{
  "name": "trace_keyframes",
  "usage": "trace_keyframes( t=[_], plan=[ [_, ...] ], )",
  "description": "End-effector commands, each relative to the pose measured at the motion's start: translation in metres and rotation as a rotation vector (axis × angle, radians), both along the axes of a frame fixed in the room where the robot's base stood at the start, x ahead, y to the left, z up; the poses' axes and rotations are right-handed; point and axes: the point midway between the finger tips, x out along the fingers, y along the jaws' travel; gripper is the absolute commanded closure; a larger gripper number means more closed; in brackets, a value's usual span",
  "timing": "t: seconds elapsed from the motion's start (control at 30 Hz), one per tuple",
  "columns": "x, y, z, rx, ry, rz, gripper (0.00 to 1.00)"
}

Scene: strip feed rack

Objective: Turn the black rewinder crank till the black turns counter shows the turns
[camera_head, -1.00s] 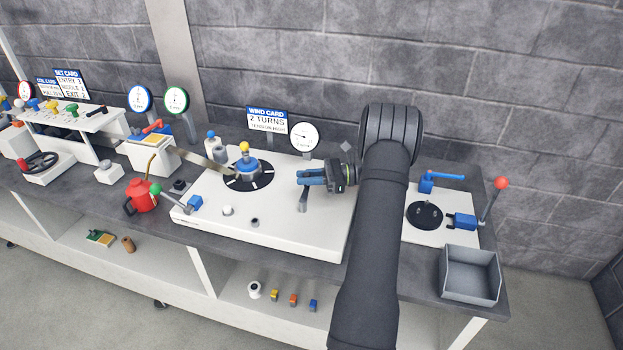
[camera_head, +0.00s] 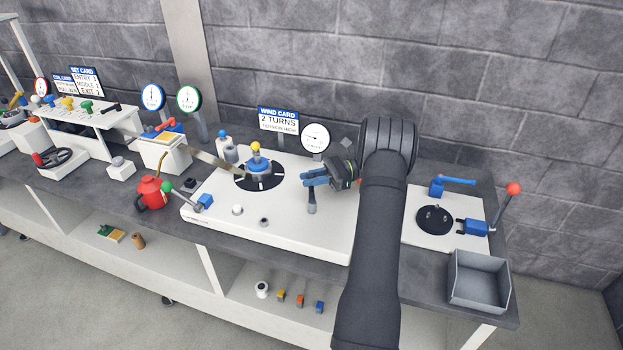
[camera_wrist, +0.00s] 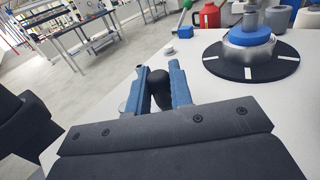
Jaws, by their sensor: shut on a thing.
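My gripper (camera_head: 314,178) is over the right part of the white rewinder plate (camera_head: 225,216). In the wrist view its blue fingers (camera_wrist: 160,88) are shut around a black knob (camera_wrist: 157,86), which I take to be the crank's handle. In the head view a grey post (camera_head: 312,208) stands just below the fingers; most of the crank is hidden by the gripper. The wind card (camera_head: 278,120) reads "2 TURNS". A round white dial (camera_head: 316,138) with a black rim stands behind the plate; its reading is too small to tell.
A black disc with white marks (camera_head: 272,182) and a blue hub with a yellow knob (camera_head: 256,147) are left of my gripper. A red oil can (camera_head: 151,193) stands further left. A grey bin (camera_head: 480,280) and red-knobbed lever (camera_head: 507,200) are at the right.

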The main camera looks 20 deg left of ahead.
Motion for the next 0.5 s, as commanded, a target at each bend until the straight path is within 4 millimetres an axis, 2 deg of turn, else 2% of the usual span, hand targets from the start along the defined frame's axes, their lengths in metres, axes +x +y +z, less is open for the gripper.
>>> trace_keyframes(
  t=[0.03, 0.07, 0.13, 0.5],
  plan=[
    [0.0002, 0.0007, 0.0013, 0.003, -0.002, 0.000, 1.00],
    [0.0002, 0.0007, 0.0013, 0.003, -0.002, -0.001, 0.74],
    [0.0002, 0.0006, 0.0011, 0.003, -0.002, -0.001, 0.60],
    [0.0001, 0.0002, 0.0004, 0.001, -0.001, -0.001, 0.60]
  ],
)
